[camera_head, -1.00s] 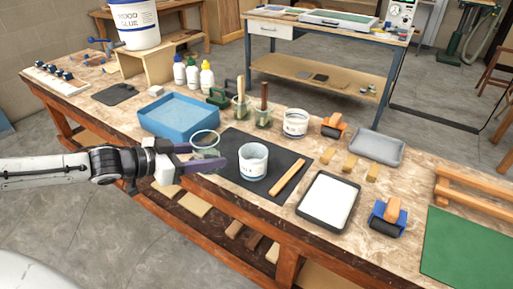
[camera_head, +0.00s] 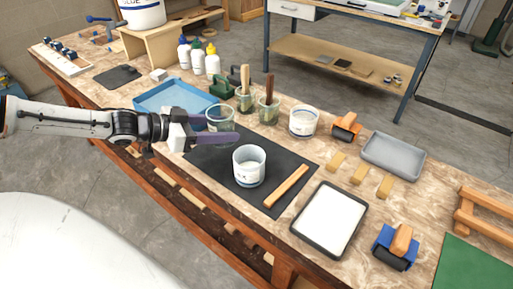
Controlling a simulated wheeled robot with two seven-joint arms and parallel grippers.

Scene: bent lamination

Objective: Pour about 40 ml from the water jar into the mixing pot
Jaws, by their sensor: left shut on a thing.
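A clear glass jar (camera_head: 219,121), which I take for the water jar, stands upright between the fingers of my left gripper (camera_head: 222,138). The gripper is shut on it, and its dark purple fingers hide the lower part. The water level cannot be made out, nor whether the jar's base touches anything. My right gripper is not in view.
Behind the jar are a blue tray (camera_head: 157,101), jars with brushes (camera_head: 268,111) and several glue bottles (camera_head: 212,62). A wooden stick (camera_head: 286,186) lies right of the pot. A white tub (camera_head: 303,122), a white-filled tray (camera_head: 328,221) and rollers (camera_head: 396,246) stand farther right.

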